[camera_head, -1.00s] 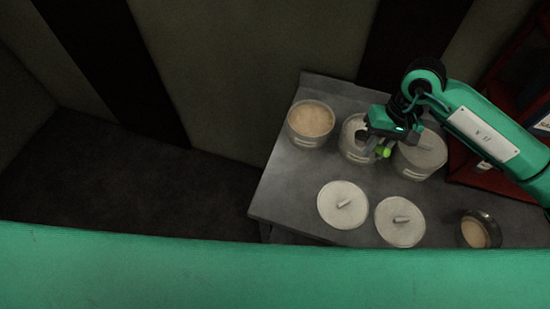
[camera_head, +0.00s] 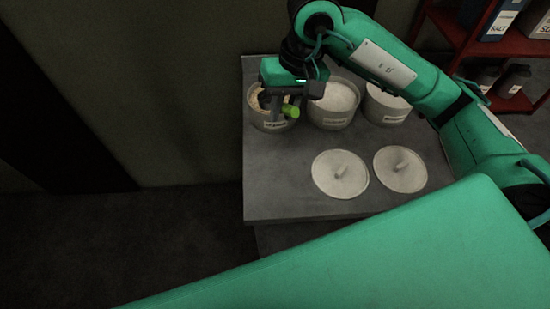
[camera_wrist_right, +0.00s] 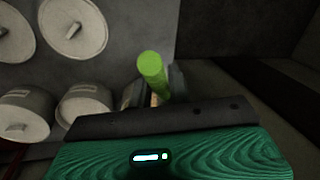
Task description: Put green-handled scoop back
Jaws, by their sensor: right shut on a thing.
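The green-handled scoop (camera_head: 290,111) is in my right gripper (camera_head: 277,103), which is shut on it. Its bright green handle (camera_wrist_right: 152,68) sticks out from between the fingers in the right wrist view. The scoop's head is hidden. My right gripper is over the left container (camera_head: 268,124), a round pale tub with tan contents, and covers much of its opening. I cannot tell whether the scoop touches the contents. My left gripper is out of view.
A middle tub (camera_head: 332,118) with white contents and a right tub (camera_head: 384,110), partly behind my arm, stand beside it. Two round lids (camera_head: 340,174) (camera_head: 400,169) lie in front on the grey table (camera_head: 270,190). A red shelf (camera_head: 455,30) with boxes stands at right.

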